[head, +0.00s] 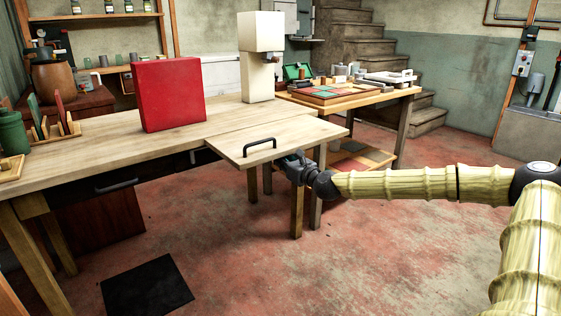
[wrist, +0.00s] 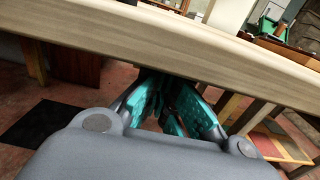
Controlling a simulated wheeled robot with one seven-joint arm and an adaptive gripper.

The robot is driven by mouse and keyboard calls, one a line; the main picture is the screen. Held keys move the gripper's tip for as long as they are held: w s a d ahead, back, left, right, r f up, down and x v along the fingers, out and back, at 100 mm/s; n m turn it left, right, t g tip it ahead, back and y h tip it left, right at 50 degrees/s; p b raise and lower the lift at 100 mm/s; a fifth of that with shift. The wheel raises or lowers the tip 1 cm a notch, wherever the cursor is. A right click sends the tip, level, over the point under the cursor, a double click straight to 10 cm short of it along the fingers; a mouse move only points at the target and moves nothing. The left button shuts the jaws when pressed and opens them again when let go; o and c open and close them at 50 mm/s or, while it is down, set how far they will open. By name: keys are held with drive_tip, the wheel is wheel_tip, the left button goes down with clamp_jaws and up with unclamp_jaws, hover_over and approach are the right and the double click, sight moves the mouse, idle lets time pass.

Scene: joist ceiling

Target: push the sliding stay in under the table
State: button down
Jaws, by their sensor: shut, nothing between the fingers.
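The wooden table (head: 105,158) runs along the left, and a pale leaf (head: 285,140) with a black handle (head: 259,146) juts from its front edge, level with the top. My gripper (head: 284,159) is shut and empty, at the leaf's front edge, with its tips partly hidden beneath it. In the wrist view, the teal-padded fingers (wrist: 170,103) reach under the edge of the leaf (wrist: 150,50). I cannot tell whether they touch anything there. The sliding stay cannot be made out; the underside of the leaf is hidden in both views.
A red box (head: 168,94) and a cream machine (head: 258,58) stand on the table. A second table (head: 403,98) with trays is behind the leaf. Several wooden legs stand below it. A black mat (head: 147,287) lies on the floor; the floor in front is clear.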

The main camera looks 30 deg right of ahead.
drive_tip(key=shift+w+f, duration=0.1)
idle(0.3)
drive_tip(key=w+b, duration=0.3)
drive_tip(key=shift+a+f, duration=0.1)
drive_tip(key=shift+f, duration=0.1)
drive_tip(key=shift+w+r+b, duration=0.15)
drive_tip(key=shift+w+b, duration=0.4)
drive_tip(key=shift+b, duration=0.05)
drive_tip(key=shift+w+a+r, duration=0.1)
drive_tip(key=shift+r, duration=0.05)
